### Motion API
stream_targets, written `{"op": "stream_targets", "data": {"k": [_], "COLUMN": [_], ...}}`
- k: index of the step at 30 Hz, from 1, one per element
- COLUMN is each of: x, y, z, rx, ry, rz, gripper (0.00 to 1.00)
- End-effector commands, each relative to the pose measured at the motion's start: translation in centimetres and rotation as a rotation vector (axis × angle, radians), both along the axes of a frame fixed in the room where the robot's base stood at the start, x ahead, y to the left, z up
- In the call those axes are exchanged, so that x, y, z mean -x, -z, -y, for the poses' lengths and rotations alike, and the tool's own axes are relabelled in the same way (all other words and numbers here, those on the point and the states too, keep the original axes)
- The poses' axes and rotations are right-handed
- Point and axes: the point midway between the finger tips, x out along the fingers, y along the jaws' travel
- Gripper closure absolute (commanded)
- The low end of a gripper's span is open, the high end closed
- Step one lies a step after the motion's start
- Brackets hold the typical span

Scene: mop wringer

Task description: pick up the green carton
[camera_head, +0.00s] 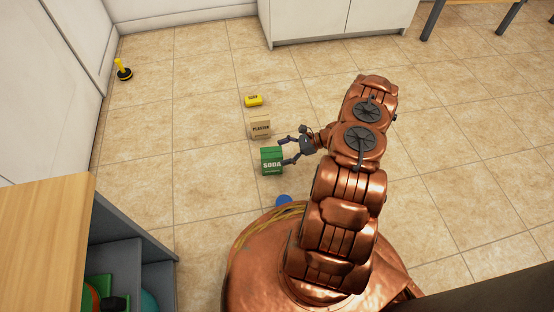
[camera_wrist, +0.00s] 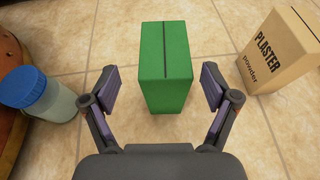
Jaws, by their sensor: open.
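The green carton (camera_head: 271,164), lettered SODA, stands upright on the tiled floor in the head view. In the wrist view the green carton (camera_wrist: 165,65) is straight ahead, its near end reaching between the two fingertips. My gripper (camera_head: 287,150) is beside the carton's right side in the head view. My gripper (camera_wrist: 160,90) is open, with a gap showing between each finger and the carton, so it is not gripping it.
A tan plaster box (camera_head: 261,127) stands close behind the carton, with a yellow soap block (camera_head: 253,100) beyond. A blue-lidded jar (camera_wrist: 42,98) stands left in the wrist view. A yellow-handled plunger (camera_head: 122,70) is near the wall. Floor left of the carton is clear.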

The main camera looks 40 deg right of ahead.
Motion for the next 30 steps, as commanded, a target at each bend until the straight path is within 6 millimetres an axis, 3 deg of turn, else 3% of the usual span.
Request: {"op": "stream_targets", "data": {"k": [12,21,30], "x": [-2.2,-2.3,-2.3], "y": [1.8,1.7,1.7], "z": [-3.3,-3.6,-3.6], "rx": [0.002,0.0,0.0], "ry": [0.002,0.004,0.004], "rz": [0.001,0.001,0.001], "gripper": [0.14,0.14,0.44]}}
